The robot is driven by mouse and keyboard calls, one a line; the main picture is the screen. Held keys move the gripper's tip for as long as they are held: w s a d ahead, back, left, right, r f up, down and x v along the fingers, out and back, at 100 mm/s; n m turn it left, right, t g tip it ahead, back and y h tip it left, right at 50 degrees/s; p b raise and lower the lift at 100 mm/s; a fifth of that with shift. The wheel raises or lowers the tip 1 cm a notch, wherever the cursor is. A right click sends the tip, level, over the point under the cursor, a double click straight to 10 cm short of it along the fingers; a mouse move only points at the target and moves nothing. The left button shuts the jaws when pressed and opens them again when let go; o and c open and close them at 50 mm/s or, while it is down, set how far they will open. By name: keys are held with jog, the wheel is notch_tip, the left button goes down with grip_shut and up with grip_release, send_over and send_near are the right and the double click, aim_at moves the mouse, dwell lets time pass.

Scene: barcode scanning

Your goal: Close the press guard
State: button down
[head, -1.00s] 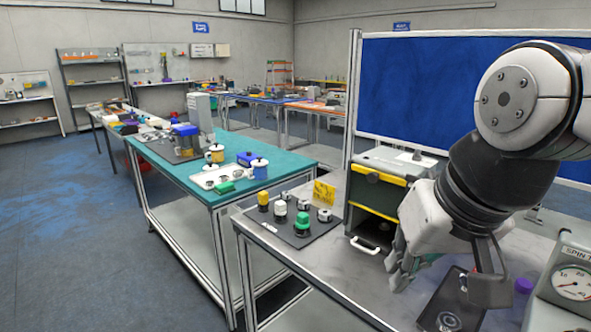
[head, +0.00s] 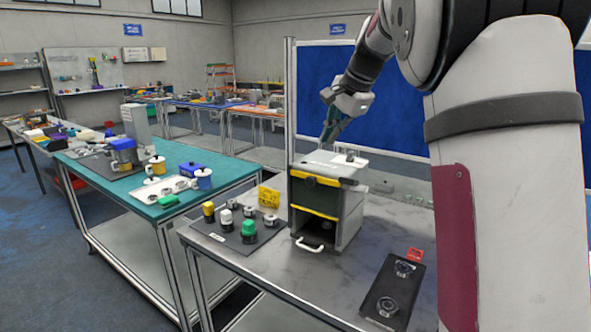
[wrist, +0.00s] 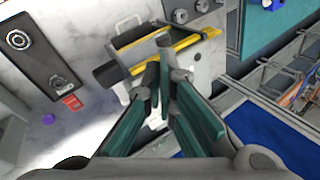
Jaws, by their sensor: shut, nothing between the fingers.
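The press (head: 349,215) is a grey box on the metal table. Its guard (head: 313,195) is a dark green panel with yellow edges across the upper front. Below it, the dark opening shows, with a white handle (head: 309,245) sticking out at the bottom. My gripper (head: 326,138) is above the top of the press, pointing down, with its fingers shut and empty. In the wrist view the finger tips (wrist: 163,62) overlap the press, whose yellow edges (wrist: 185,48) show beyond them. I cannot tell whether the fingers touch the press.
A dark tray with capped parts (head: 238,237) lies left of the press. A dark plate with round fittings (head: 391,290) and a red block (head: 415,254) lie to the right. A yellow block (head: 269,197) stands close on the left. A blue panel (head: 390,110) rises behind.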

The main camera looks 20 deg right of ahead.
jog(key=w+d, duration=0.1)
jog(key=w, duration=0.1)
jog(key=p, duration=0.3)
send_near(310, 178)
jog(key=shift+m, duration=0.3)
jog(key=x, duration=0.7)
jog(key=shift+b, duration=0.3)
